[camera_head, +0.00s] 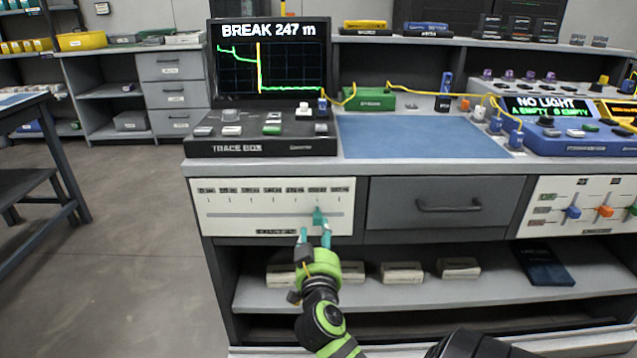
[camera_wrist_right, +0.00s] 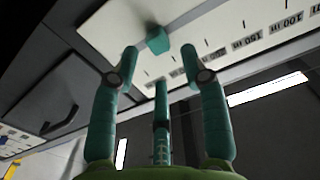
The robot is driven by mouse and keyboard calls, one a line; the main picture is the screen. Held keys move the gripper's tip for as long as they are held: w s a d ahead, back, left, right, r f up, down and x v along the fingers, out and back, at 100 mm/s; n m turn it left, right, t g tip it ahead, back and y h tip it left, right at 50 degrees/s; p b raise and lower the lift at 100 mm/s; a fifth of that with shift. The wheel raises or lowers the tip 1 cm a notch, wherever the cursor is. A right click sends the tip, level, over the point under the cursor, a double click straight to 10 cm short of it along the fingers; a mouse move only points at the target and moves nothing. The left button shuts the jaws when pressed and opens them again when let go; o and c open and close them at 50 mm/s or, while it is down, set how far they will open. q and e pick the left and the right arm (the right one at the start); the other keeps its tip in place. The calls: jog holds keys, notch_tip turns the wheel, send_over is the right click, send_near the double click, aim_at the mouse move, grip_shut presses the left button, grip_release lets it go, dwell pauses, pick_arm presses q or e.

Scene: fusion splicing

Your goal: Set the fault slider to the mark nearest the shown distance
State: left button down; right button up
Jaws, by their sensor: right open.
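The trace box screen (camera_head: 268,60) reads BREAK 247 m, with a green trace and an orange vertical line. The white fault scale panel (camera_head: 225,225) is on the bench front below it, with a row of small distance labels and a slot. The teal slider knob (camera_head: 318,214) sits on the slot under the second label from the right; the labels are too small to read surely. My right gripper (camera_head: 315,232) is open just in front of the knob. In the right wrist view the knob (camera_wrist_right: 158,40) shows between and just beyond the spread fingertips (camera_wrist_right: 159,52). My left gripper is out of view.
A grey drawer (camera_head: 440,204) is right of the panel. Another white panel with coloured sliders (camera_head: 575,212) is farther right. Below is an open shelf (camera_head: 350,298) with several pale boxes. A blue mat (camera_head: 420,137) lies on the bench top. The floor at left is clear.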

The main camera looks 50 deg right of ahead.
jog(key=v, duration=0.7)
dwell(0.4)
